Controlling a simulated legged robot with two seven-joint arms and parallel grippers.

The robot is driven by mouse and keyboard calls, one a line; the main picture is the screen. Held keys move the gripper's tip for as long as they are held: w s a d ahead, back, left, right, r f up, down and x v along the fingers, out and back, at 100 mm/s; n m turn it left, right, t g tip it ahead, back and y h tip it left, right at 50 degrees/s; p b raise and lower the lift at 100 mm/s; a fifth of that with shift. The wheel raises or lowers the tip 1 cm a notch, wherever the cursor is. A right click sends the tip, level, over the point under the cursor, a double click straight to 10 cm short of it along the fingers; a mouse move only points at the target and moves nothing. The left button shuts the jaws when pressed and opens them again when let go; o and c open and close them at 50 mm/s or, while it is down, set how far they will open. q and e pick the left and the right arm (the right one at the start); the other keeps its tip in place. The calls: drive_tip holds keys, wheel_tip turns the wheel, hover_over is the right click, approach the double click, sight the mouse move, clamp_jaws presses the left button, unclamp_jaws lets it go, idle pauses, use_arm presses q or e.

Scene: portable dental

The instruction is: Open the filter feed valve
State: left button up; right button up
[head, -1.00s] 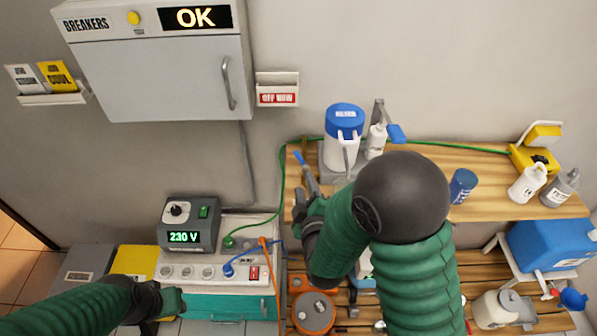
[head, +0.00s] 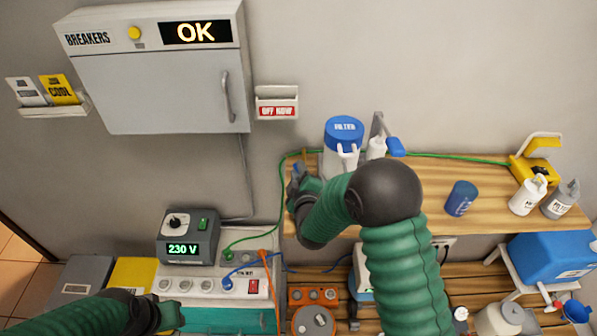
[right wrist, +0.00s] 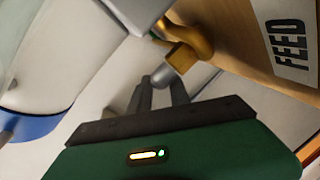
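The white filter jug with a blue lid (head: 343,130) stands on the wooden shelf. My right gripper (head: 298,180) is at the shelf's left end, left of the jug. In the right wrist view, the fingers of my right gripper (right wrist: 161,88) stand apart, their tips close to a brass fitting (right wrist: 186,42) with a rounded grey end. I cannot tell whether they touch it. A FEED label (right wrist: 290,45) is on the wooden surface beside the fitting. In the head view my arm hides the valve area. My left gripper (head: 170,316) is low at the left, its fingers unclear.
The breaker box (head: 160,85) reads OK on the wall. A power unit (head: 188,237) reading 230 V stands left of the shelf. A blue cup (head: 461,198), bottles and a blue tank (head: 553,258) are at the right. A green cable (head: 450,157) runs along the shelf back.

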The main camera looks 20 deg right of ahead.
clamp_jaws()
drive_tip(key=shift+m+h+p, duration=0.3)
drive_tip(key=shift+m+h, duration=0.4)
drive_tip(key=shift+h, duration=0.3)
drive_tip(key=m+h+p, duration=0.1)
drive_tip(key=m+g+h+p, duration=0.1)
drive_tip(key=shift+w+d+r+h, duration=0.1)
drive_tip(key=shift+d+r+h, duration=0.1)
drive_tip(key=shift+d+h, duration=0.1)
drive_tip(key=shift+d+f+m+g+h+p, duration=0.1)
drive_tip(key=shift+d+m+g+h+p, duration=0.2)
drive_tip(key=shift+m+g+h+p, duration=0.45)
drive_tip(key=shift+d+f+m+g+h, duration=0.1)
drive_tip(key=shift+f+m+g+h, duration=0.15)
drive_tip(key=shift+m+h, duration=0.1)
drive_tip(key=shift+o, duration=1.9)
unclamp_jaws()
drive_tip(key=shift+r, duration=0.1)
